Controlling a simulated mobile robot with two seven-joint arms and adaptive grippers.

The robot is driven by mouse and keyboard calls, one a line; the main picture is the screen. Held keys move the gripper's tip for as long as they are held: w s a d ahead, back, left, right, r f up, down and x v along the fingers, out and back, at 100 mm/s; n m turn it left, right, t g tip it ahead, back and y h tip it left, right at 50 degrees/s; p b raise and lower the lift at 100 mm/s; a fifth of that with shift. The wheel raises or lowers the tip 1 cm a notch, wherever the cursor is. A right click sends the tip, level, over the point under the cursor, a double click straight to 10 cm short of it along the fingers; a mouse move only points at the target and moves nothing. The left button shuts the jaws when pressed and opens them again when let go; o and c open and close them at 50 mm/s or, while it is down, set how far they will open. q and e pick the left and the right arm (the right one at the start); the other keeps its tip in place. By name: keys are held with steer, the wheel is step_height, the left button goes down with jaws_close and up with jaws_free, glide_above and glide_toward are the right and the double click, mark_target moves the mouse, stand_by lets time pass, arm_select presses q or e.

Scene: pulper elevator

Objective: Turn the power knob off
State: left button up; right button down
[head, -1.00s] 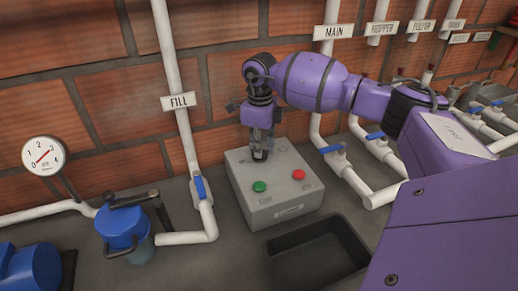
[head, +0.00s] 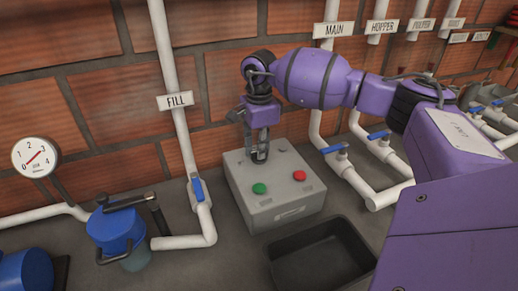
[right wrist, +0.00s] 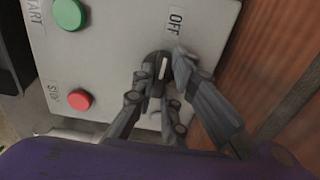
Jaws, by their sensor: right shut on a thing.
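The grey control box (head: 268,213) stands on the counter in the middle of the head view. Its dark power knob (right wrist: 163,68) shows in the right wrist view with a white mark running up and down the picture, roughly in line with the OFF label (right wrist: 175,20). My right gripper (head: 260,155) reaches down onto the box top and is shut on the knob, with fingers on both sides. The fingers hide part of the knob and the panel around it. My left gripper is not in view.
A green button (head: 260,189) and a red button (head: 299,176) sit on the box top near the knob. A black tray (head: 318,262) lies in front. The FILL pipe valve (head: 198,190) is left of the box; other pipes stand to the right.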

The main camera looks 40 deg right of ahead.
stand_by(0.5)
steer(key=c, duration=1.8)
jaws_free()
steer(key=shift+o, duration=0.2)
step_height(320, 180, up, 12)
